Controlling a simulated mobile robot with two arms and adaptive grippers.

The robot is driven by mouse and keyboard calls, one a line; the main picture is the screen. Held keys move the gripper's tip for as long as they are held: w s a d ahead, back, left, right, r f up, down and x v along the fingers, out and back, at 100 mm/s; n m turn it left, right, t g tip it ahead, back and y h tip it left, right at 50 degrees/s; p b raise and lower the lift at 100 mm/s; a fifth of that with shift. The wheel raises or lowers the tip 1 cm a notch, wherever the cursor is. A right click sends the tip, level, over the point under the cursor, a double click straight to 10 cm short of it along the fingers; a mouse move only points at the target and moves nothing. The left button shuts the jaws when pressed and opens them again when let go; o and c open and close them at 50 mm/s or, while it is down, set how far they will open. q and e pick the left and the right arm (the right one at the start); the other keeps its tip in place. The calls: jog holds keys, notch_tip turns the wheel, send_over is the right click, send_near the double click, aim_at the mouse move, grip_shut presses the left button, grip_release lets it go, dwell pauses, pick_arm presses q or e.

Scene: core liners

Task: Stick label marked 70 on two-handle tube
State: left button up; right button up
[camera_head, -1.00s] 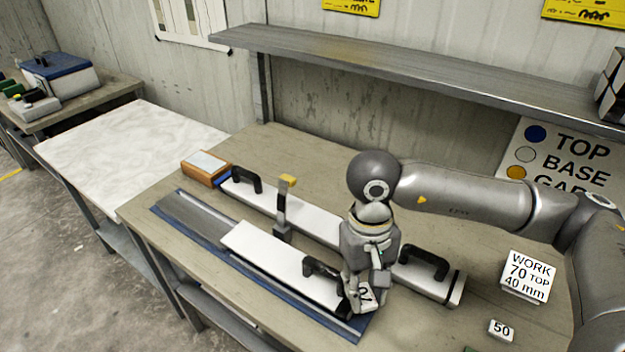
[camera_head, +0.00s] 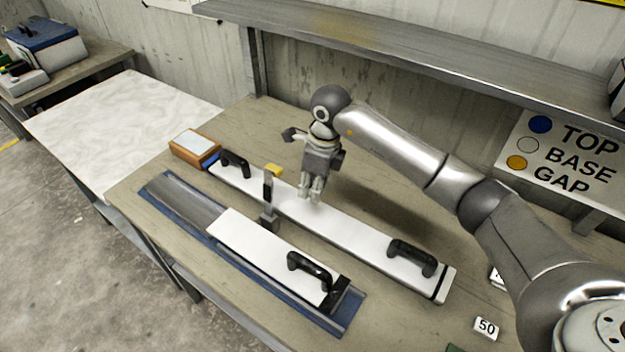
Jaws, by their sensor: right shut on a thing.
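The two-handle tube (camera_head: 355,232) is a long white-topped piece with a black handle near each end. It lies diagonally across the bench. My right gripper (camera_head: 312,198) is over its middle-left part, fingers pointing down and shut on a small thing. That looks like the label carried in the earlier frame, but its number is hidden now. I cannot tell whether it touches the tube. A label marked 50 (camera_head: 486,327) lies on the bench at the lower right. My left gripper is not in view.
A shorter white piece with one handle (camera_head: 262,248) lies in a blue-edged tray (camera_head: 343,320) in front. An upright post with a yellow top (camera_head: 268,200) stands between the pieces. An orange-brown box (camera_head: 194,150) is at the far left end. A shelf (camera_head: 400,65) runs behind.

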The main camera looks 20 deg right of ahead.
aim_at(311, 211)
jog(key=shift+w+d+f+m, duration=0.1)
jog(key=shift+w+f+m, duration=0.2)
jog(key=shift+m, duration=0.5)
jog(key=shift+w+f+m, duration=0.1)
jog(key=shift+w+m, duration=0.1)
jog(key=shift+m, duration=0.2)
jog(key=shift+w+f+m, duration=0.1)
jog(key=shift+f+m, duration=0.05)
jog(key=shift+m, duration=0.25)
jog(key=shift+f, duration=0.15)
jog(key=shift+f+b, duration=0.85)
jog(key=shift+f, duration=0.8)
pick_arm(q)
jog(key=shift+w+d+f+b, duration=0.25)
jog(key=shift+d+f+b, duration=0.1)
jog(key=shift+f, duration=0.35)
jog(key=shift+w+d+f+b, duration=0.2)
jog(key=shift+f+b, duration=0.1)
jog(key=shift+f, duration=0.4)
pick_arm(e)
jog(key=shift+d+f, duration=0.1)
jog(key=shift+f, duration=0.65)
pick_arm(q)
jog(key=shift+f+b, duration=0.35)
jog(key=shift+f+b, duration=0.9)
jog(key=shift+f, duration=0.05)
pick_arm(e)
jog(key=shift+f, duration=1.15)
